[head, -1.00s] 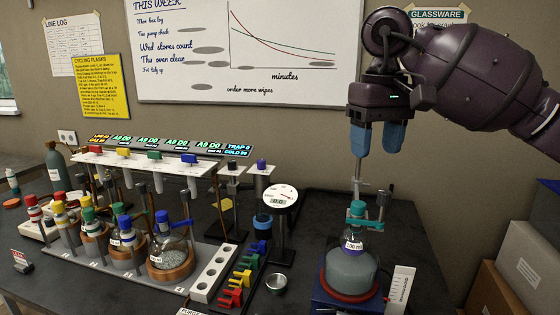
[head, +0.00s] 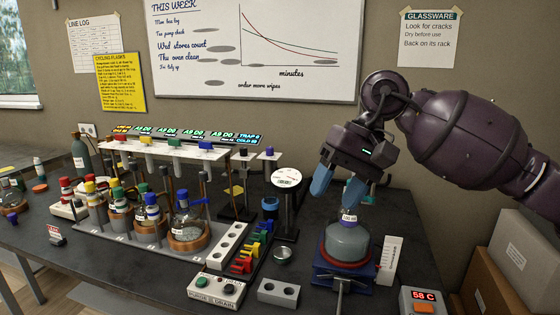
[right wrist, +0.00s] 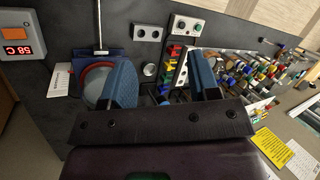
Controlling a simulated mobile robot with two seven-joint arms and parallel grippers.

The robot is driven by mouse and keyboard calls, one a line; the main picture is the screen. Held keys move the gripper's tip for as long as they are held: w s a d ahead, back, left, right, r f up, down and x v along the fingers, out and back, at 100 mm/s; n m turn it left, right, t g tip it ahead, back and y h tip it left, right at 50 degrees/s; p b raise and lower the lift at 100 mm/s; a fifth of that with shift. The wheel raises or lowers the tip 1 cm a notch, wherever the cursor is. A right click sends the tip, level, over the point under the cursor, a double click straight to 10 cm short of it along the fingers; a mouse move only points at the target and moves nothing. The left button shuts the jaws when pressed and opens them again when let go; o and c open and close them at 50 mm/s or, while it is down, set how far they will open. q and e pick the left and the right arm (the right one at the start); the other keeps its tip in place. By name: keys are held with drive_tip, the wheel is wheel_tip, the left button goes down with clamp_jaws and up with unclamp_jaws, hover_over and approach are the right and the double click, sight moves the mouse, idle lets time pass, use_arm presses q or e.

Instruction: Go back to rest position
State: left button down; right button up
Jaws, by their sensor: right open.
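My right gripper (head: 334,200) is open and empty, its two blue fingers pointing down and apart. In the head view it overlaps the area just above the round flask (head: 347,244), which holds grey contents and sits in a red ring on a blue stand (head: 325,272). The fingers hide part of the rod and teal clamp (head: 369,197) by the flask. In the right wrist view the same gripper (right wrist: 163,75) has nothing between its fingers, and the red ring shows behind one of them. I cannot tell how far the fingers are from the flask. My left gripper is not in view.
A long rack (head: 190,153) with several stoppered flasks stands left on the dark bench. A round gauge (head: 286,178) stands between rack and flask. A 58 C display box (head: 424,300) is at front right. Cardboard boxes (head: 490,283) stand at the right. Open air lies above the bench.

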drive_tip(key=s+a+f+m+y, duration=0.3)
drive_tip(key=s+a+m+y, duration=0.45)
drive_tip(key=m+y, duration=0.65)
drive_tip(key=w+d+f+n+t+h, duration=0.1)
drive_tip(key=d+f+n+t+h, duration=0.5)
drive_tip(key=n, duration=0.5)
drive_tip(key=w+d+f+n+t+h, duration=0.2)
drive_tip(key=d+n+t+h, duration=0.1)
drive_tip(key=n+t, duration=0.65)
drive_tip(key=w+d+f+n+t+h, duration=0.1)
drive_tip(key=d+f+n+t+h, duration=0.4)
drive_tip(key=n, duration=0.8)
drive_tip(key=s+d+f+m+g+h, duration=0.6)
drive_tip(key=s+d+f+m, duration=0.2)
drive_tip(key=f+m, duration=0.45)
drive_tip(key=s+d+f+m+g, duration=0.2)
drive_tip(key=s+f+m+g, duration=0.25)
drive_tip(key=s, duration=0.65)
drive_tip(key=s+d+f+m+g, duration=0.2)
drive_tip(key=s+f+m+g, duration=0.3)
drive_tip(key=s, duration=0.6)
drive_tip(key=w+f+n+t+y, duration=0.1)
drive_tip(key=w+f+t, duration=0.6)
drive_tip(key=w+f, duration=0.1)
drive_tip(key=shift+w+a+f+n+t, duration=0.15)
drive_tip(key=shift+f+n+t, duration=0.25)
drive_tip(key=shift+f, duration=0.35)
